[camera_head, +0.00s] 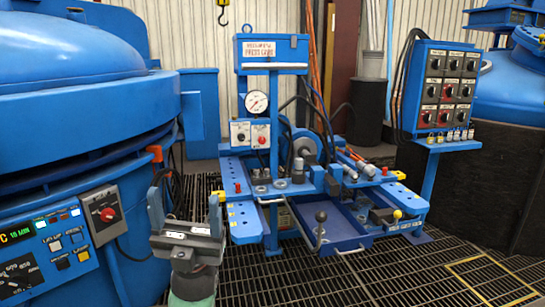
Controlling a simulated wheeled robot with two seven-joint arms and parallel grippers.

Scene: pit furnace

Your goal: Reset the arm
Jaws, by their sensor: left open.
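My left gripper (185,216) is in the lower left of the head view, pointing up and away from me. Its two dark fingers stand apart with nothing between them. It is in front of the blue press cart (272,54) and to the right of the large blue furnace (75,110), and I see no contact with either. Part of the left arm shows below the gripper at the bottom edge. My right gripper and arm are not in view.
The furnace's control panel (45,250) is at the lower left. A blue switch box (441,88) on a post stands at the right before a black block (480,185). A yellow hook (223,15) hangs at the top. The grated floor (330,285) is clear in front.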

